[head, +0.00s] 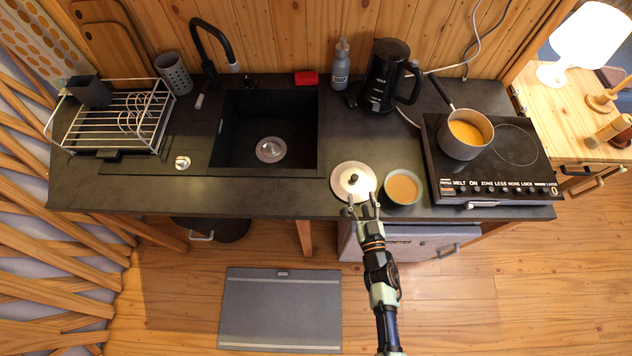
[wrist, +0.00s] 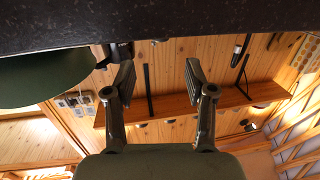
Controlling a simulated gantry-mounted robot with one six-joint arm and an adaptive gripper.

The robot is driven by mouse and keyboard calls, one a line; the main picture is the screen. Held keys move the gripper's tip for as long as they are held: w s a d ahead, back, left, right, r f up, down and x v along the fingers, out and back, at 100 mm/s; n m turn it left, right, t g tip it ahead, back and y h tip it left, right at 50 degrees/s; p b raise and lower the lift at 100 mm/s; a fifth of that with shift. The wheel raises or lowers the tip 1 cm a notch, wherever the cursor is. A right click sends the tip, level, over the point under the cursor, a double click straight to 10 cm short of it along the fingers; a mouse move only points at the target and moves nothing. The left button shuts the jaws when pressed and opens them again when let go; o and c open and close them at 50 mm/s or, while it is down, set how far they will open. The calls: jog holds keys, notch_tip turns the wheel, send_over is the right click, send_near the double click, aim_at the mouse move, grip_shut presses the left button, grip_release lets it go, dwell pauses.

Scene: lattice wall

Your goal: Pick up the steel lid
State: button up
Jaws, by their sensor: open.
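I cannot make out the lid in the wrist view. Whether the fingertips touch the lid's rim is not clear.
A bowl of orange-brown liquid (head: 403,187) stands close right of the lid. The hob (head: 510,178) with a saucepan (head: 466,136) is further right. The kettle (head: 384,76) stands behind, the sink (head: 300,140) to the left. The counter edge (wrist: 160,20) crosses the wrist view's top.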

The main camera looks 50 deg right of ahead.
aim_at(356, 181)
jog(key=shift+s+a+f, duration=0.3)
jog(key=shift+a+f, duration=0.35)
jog(key=shift+f, duration=0.25)
jog(key=shift+b+x, duration=0.3)
jog(key=shift+x, duration=0.9)
jog(key=x, duration=0.2)
jog(key=b+x, duration=0.1)
jog(key=x, duration=0.2)
jog(key=shift+d+r, duration=0.1)
jog(key=shift+d, duration=0.35)
grip_shut()
